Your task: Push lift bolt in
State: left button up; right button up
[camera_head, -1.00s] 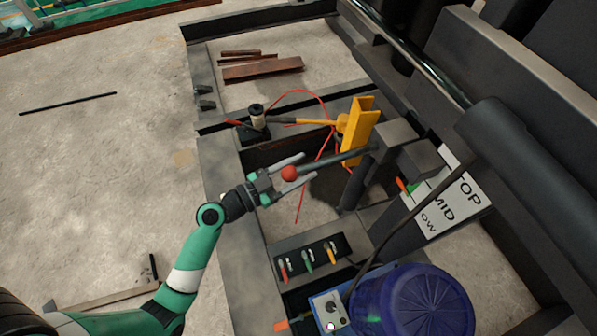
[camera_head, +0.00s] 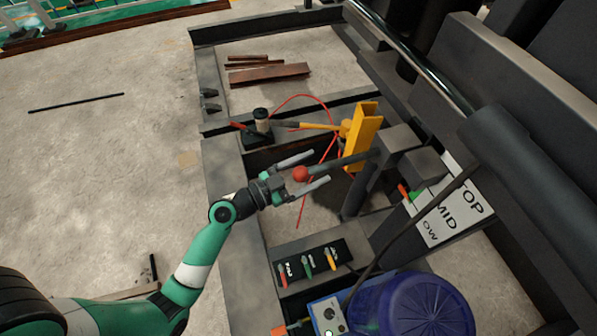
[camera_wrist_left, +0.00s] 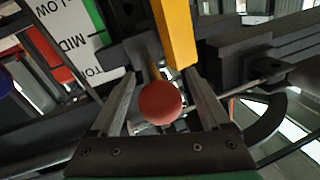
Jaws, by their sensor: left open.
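The lift bolt is a dark rod (camera_head: 345,160) with a red ball knob (camera_head: 301,174) at its near end. It sticks out from a dark block beside the yellow bracket (camera_head: 364,132). My left gripper (camera_head: 309,170) is open, with one finger on each side of the red knob. In the left wrist view the red knob (camera_wrist_left: 159,102) sits between the spread fingers, close to the palm. Whether the palm touches the knob cannot be told. My right gripper is not in view.
A panel with several coloured levers (camera_head: 311,262) and a blue drum (camera_head: 425,305) lie below the gripper. A TOP/MID/LOW sign (camera_head: 448,208) stands to the right. A red cable (camera_head: 301,98) loops behind the bolt. Open concrete floor (camera_head: 110,150) lies to the left.

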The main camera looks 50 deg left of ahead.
pick_arm(q)
jog(key=s+a, duration=0.1)
jog(key=s, duration=1)
jog(key=shift+a, duration=0.25)
